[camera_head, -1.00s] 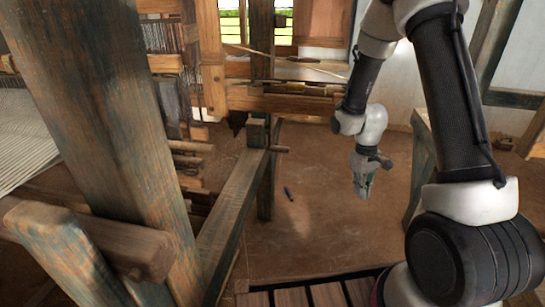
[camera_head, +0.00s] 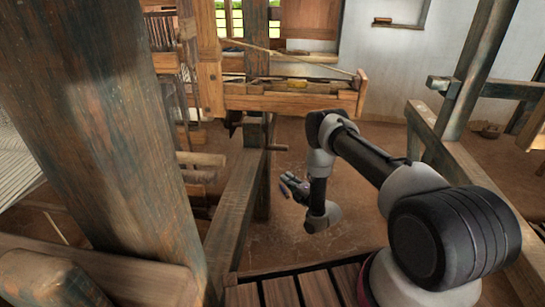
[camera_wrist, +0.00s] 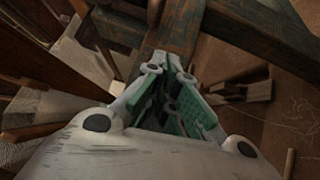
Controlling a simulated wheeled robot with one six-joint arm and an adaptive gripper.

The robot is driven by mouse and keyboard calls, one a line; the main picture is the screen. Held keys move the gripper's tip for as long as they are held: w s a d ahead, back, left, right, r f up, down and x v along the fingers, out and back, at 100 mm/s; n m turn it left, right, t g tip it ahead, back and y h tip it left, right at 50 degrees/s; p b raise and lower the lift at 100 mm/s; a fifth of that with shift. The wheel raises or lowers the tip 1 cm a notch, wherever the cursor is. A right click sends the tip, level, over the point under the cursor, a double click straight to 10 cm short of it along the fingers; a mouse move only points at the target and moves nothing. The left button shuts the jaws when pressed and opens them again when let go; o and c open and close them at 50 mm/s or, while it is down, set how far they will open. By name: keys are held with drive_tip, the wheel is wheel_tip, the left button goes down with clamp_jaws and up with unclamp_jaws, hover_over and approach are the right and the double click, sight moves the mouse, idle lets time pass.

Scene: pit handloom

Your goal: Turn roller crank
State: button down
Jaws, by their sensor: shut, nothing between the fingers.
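A short wooden peg (camera_head: 276,147) sticks out to the right from the loom's upright post in the head view. It looks like the handle of the roller crank, but the rest of the crank is hard to make out. My gripper (camera_head: 288,181) is below and slightly right of the peg, apart from it, pointing left toward the loom frame. In the wrist view my gripper (camera_wrist: 172,72) shows green finger pads, with the fingers shut and empty. A short wooden piece (camera_wrist: 245,91) lies to the right of the fingers there; I cannot tell if it is the crank.
A thick wooden post (camera_head: 110,120) fills the left foreground. A long low beam (camera_head: 232,215) runs toward the loom's upright. A slatted wooden platform (camera_head: 300,290) is at the bottom. Brown floor is open right of the low beam. Another timber frame (camera_head: 455,150) stands at right.

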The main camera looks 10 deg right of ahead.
drive_tip(key=w+a+r+n, duration=0.1)
drive_tip(key=w+a+r, duration=0.2)
drive_tip(key=w, duration=0.9)
drive_tip(key=shift+w+a+r, duration=0.15)
drive_tip(key=shift+w, duration=0.1)
